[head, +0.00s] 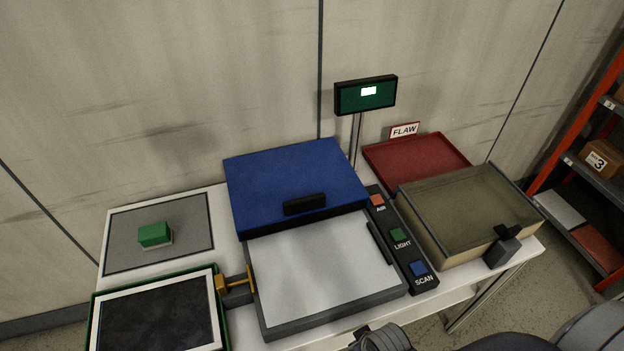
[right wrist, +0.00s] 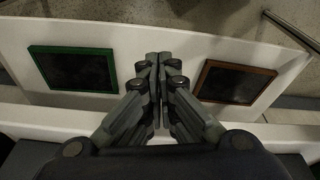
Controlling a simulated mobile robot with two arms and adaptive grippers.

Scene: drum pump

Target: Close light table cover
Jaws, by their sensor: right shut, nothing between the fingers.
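The light table (head: 320,268) is a grey box with a pale, blank top in the middle of the bench in the head view. Its blue cover (head: 290,180) is open, tilted up behind the pale surface, with a black handle (head: 304,204) near its front edge. My right gripper (right wrist: 158,62) is shut and empty in the right wrist view, fingers together over a white surface. In the head view, a grey part of it seems to show at the bottom edge, in front of the light table and apart from the cover. My left gripper is not in view.
Right of the light table is a button strip (head: 405,245), then a tan box with a clear lid (head: 465,205) and a red tray (head: 415,160). A display (head: 366,95) stands behind. Left are a grey mat (head: 190,235) with a green block (head: 154,234) and a white-framed panel (head: 155,315).

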